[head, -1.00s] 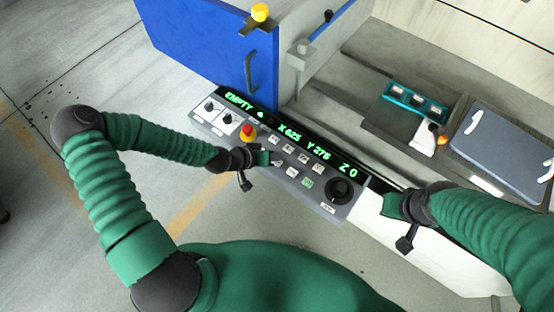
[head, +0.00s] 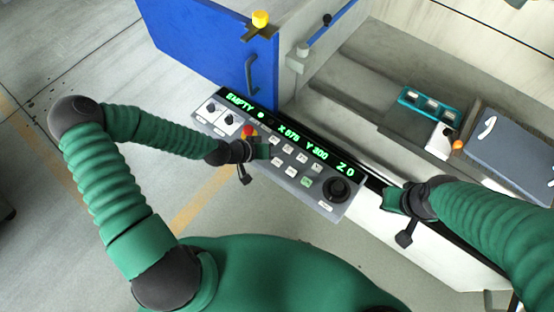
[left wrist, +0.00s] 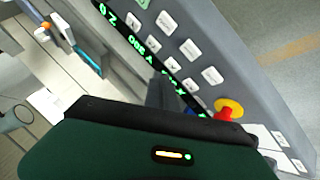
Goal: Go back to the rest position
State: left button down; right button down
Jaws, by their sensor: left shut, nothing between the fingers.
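My left gripper (head: 264,152) is over the control panel (head: 330,208), close to its upper row of keys, with its jaws shut and nothing in them. Whether it touches a key cannot be told. In the left wrist view the dark fingers (left wrist: 165,92) show in front of the panel's display and beside its white keys (left wrist: 190,49). My right gripper (head: 393,200) is beside the right end of the panel, near the machine's front edge. Its fingertips are too small to judge.
The green display (head: 290,130) reads EMPTY, X 075, Y 300, Z 0. A red and yellow stop button (head: 249,131) and a black knob (head: 338,189) sit on the panel. A blue door (head: 205,45) stands behind it. A teal fixture (head: 428,104) lies in the machine bed.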

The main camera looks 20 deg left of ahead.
pick_arm(q)
jog(key=shift+s, duration=0.1)
dwell(0.3)
jog(key=s+a+m+g+y+b, duration=0.1)
jog(key=s+a+m+g+y, duration=0.3)
jog(key=s, duration=0.5)
jog(key=s+r+n+y, duration=0.1)
jog(key=s+r, duration=0.4)
jog(key=r, duration=0.7)
jog(key=shift+a+r+n+g+y+b, duration=0.15)
jog(key=shift+n+g+y+b, duration=0.25)
jog(key=shift+n, duration=0.4)
jog(key=shift+a, duration=0.35)
jog(key=shift+d, duration=0.15)
dwell(1.3)
